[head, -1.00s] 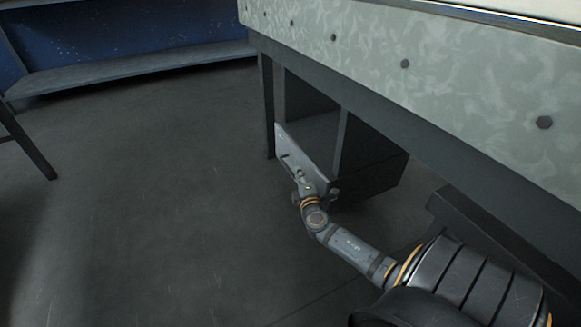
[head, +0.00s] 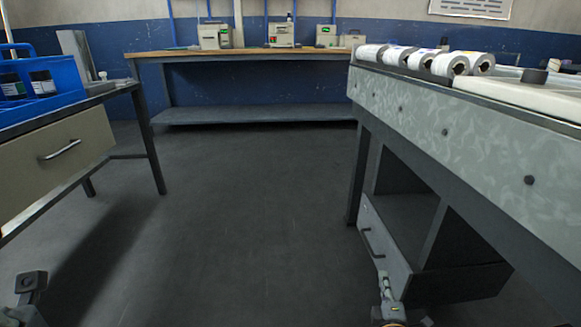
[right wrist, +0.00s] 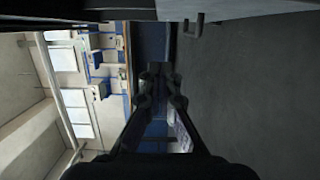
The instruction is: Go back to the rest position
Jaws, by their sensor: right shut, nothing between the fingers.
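My right gripper (head: 385,284) is low in the head view, in front of the grey drawer (head: 393,262) under the right bench. It is shut and empty. Its fingers also show in the right wrist view (right wrist: 161,92), with nothing between them. The drawer's dark handle (head: 371,243) stands apart from the fingers; a dark handle (right wrist: 194,24) shows at the top of the right wrist view. A part of my left arm's end (head: 30,284) shows at the lower left of the head view; its fingers cannot be made out.
The right bench (head: 455,135) carries several white rolls (head: 420,59). A left table (head: 75,150) has a blue carrier (head: 62,72) with bottles and a beige drawer. A wooden-topped bench (head: 180,53) with devices stands at the back. The floor (head: 240,200) between them is clear.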

